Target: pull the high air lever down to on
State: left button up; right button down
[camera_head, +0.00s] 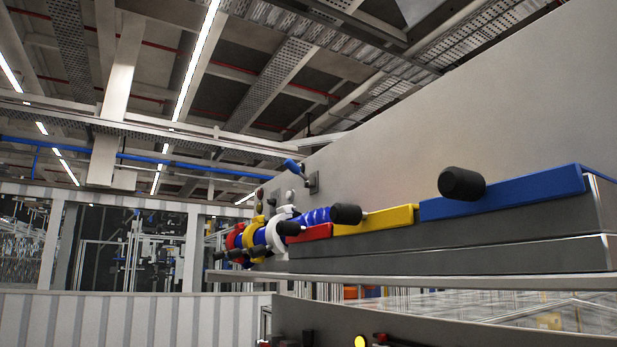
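A small blue-handled lever (293,166) sticks out to the left from a grey mount (313,181) high on the grey wall. It looks like the air lever, but I see no label on it. Its blue end sits slightly higher than its mount. Dark round parts show just below it, partly overlapped by other fittings. Neither of my grippers is in view, so I cannot tell where they are relative to the lever.
A grey console (450,246) with blue (505,193), yellow (375,219) and red (312,233) panels and black knobs (461,184) runs along the wall. Red, white and blue ringed fittings cluster at its far end. A lit yellow button (360,341) sits below. The left side is open.

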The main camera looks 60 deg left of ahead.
aim_at(291, 165)
jog(key=l+u, duration=0.1)
jog(key=u, duration=0.35)
jog(key=k+u, duration=0.1)
jog(key=u, duration=0.35)
jog(key=k+u, duration=0.1)
jog(key=u, duration=0.4)
jog(key=k+u, duration=0.1)
jog(key=u, duration=0.35)
